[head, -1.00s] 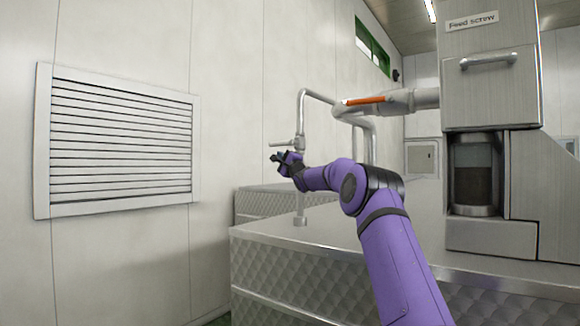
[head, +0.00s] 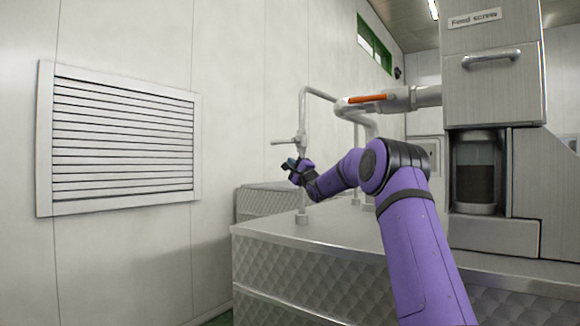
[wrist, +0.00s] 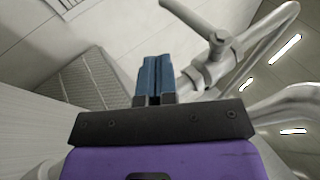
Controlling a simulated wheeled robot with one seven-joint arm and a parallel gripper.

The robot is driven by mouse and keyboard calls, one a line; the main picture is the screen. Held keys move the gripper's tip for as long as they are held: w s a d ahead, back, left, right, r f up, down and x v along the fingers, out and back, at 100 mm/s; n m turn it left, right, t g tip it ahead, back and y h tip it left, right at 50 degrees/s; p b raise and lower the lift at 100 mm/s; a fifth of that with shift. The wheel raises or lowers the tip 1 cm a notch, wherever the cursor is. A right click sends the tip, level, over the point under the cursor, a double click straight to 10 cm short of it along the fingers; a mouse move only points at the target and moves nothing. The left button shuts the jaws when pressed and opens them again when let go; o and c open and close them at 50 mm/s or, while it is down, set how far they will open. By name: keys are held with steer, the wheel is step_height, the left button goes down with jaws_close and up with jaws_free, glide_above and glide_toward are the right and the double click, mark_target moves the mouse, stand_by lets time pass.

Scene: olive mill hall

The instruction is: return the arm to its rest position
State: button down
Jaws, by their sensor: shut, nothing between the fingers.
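My purple arm reaches up from the lower right in the head view and bends over the steel counter. My gripper (head: 291,165) is at its left end, in front of the thin upright pipe with the small tap lever (head: 284,141). In the wrist view my gripper (wrist: 156,62) shows its two blue fingers side by side, closed together with nothing between them. The tap lever (wrist: 188,14) and its pipe appear beyond and to the right of the fingers. I cannot tell the exact gap between gripper and pipe.
The quilted steel counter (head: 290,268) lies under the arm. A louvred vent (head: 120,140) is on the left wall. The space before that wall is free.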

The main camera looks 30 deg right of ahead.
steer(key=s+a+r+n+g+y, duration=0.1)
steer(key=s+a+n+g+y, duration=0.3)
steer(key=a, duration=0.7)
steer(key=s+a+r+n+g+y, duration=0.1)
steer(key=s+a+n+g+y, duration=0.35)
steer(key=a, duration=0.65)
steer(key=s+a+f+n+g, duration=0.4)
steer(key=s+a+n, duration=0.2)
steer(key=s+a, duration=0.65)
steer(key=s+a+f+n+g+h, duration=0.2)
steer(key=s+f, duration=0.2)
steer(key=s, duration=0.5)
steer(key=s+a+f+n+g+h, duration=0.1)
steer(key=s+a+f+g, duration=0.2)
steer(key=s, duration=0.6)
steer(key=s+d+f+n+h, duration=0.1)
steer(key=s+d+f+h, duration=0.2)
steer(key=s+f, duration=0.3)
steer(key=s+d+f+n+g+h, duration=0.1)
steer(key=s+d+f+h, duration=0.2)
steer(key=s, duration=0.9)
step_height(320, 180, down, 3)
steer(key=shift+s+d, duration=0.2)
steer(key=shift+d, duration=0.45)
